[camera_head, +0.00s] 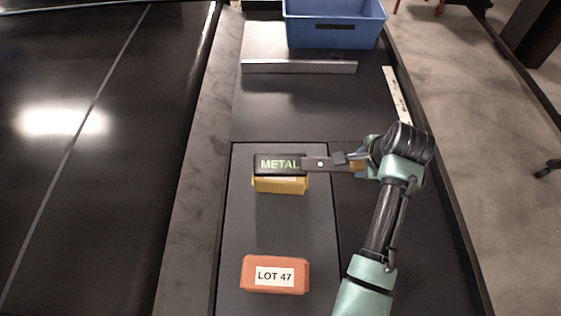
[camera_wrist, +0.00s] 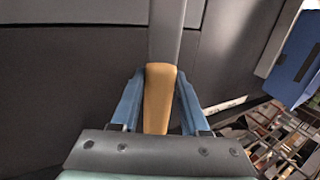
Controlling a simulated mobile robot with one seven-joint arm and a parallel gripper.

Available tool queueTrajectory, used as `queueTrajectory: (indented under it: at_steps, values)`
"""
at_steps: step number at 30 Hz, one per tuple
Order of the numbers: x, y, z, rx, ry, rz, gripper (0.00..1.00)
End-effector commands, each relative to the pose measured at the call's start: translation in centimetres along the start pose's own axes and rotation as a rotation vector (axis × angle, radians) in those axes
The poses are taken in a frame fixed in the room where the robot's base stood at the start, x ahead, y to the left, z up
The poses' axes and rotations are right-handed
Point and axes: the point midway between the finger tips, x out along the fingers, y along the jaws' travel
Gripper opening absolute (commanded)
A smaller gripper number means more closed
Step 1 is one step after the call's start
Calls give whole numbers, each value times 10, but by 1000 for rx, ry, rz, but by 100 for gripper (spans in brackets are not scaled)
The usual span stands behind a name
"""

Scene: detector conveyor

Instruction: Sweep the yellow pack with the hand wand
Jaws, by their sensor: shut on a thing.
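The hand wand (camera_head: 318,163) lies level in the head view, its dark paddle showing "METAL" in green letters. My gripper (camera_head: 358,163) is shut on the wand's tan handle, which shows between the blue fingers in the wrist view (camera_wrist: 158,100). The yellow pack (camera_head: 280,185) sits on the dark panel. The paddle is over the pack and hides its upper part; I cannot tell whether they touch.
An orange pack (camera_head: 275,286) labelled "LOT 47" lies nearer on the same dark panel. A blue bin (camera_head: 334,34) stands at the back beside a grey metal plate (camera_head: 298,66). A white strip (camera_head: 397,95) lies along the right edge. A black conveyor belt (camera_head: 60,180) runs at left.

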Motion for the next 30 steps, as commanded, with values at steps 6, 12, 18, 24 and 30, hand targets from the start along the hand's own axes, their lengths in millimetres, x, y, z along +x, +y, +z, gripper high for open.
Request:
queueTrajectory:
  at_steps: [6, 12, 18, 24, 30]
  values:
    - [-17, -9, 0, 0, 0, -3, 0]
    - [-32, -17, 1, -1, 1, -5, 0]
    - [-48, -25, 1, -1, 1, -4, 0]
    - [-55, -28, 2, -1, 1, -3, 0]
    - [-55, -27, 1, 0, 0, -3, 0]
